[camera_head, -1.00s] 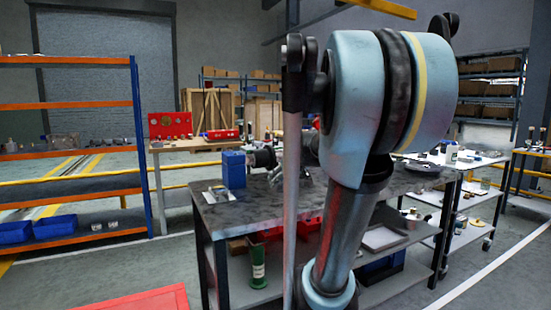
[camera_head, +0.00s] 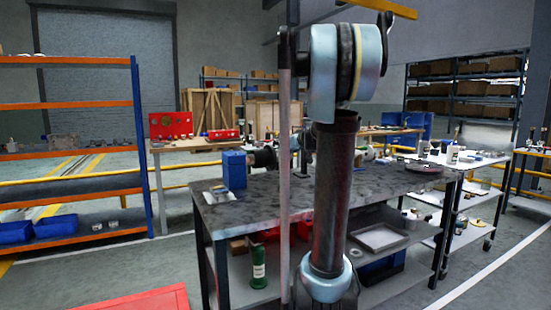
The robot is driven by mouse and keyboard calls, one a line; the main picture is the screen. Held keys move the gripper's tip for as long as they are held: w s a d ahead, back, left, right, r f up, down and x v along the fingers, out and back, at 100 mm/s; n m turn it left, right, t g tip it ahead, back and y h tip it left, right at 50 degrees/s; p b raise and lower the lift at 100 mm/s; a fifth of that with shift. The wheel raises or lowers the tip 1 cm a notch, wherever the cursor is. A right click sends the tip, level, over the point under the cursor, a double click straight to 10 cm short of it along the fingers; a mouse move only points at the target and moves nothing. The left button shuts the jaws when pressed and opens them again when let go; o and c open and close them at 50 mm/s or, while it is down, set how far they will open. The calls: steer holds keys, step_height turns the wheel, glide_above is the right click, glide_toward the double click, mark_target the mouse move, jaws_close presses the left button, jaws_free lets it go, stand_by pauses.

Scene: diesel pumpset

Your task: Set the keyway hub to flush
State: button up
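I cannot pick out the keyway hub in this view. A dark machine part (camera_head: 264,157) stands at the back of the dark-topped workbench (camera_head: 240,212), and my arm hides part of what is beside it. My raised arm fills the middle of the view, in front of the bench. My gripper cannot be made out, so its place relative to the hub does not show.
A blue box (camera_head: 234,170) stands on the bench's left end. A green bottle (camera_head: 258,267) and a grey tray (camera_head: 380,237) are on its lower shelf. An orange-and-blue rack (camera_head: 134,150) stands left. Open floor lies between rack and bench.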

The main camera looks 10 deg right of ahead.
mark_target(275, 155)
steer(key=x, duration=1.2)
steer(key=shift+w+f, duration=0.15)
steer(key=shift+w, duration=0.15)
steer(key=shift+c, duration=0.2)
jaws_close()
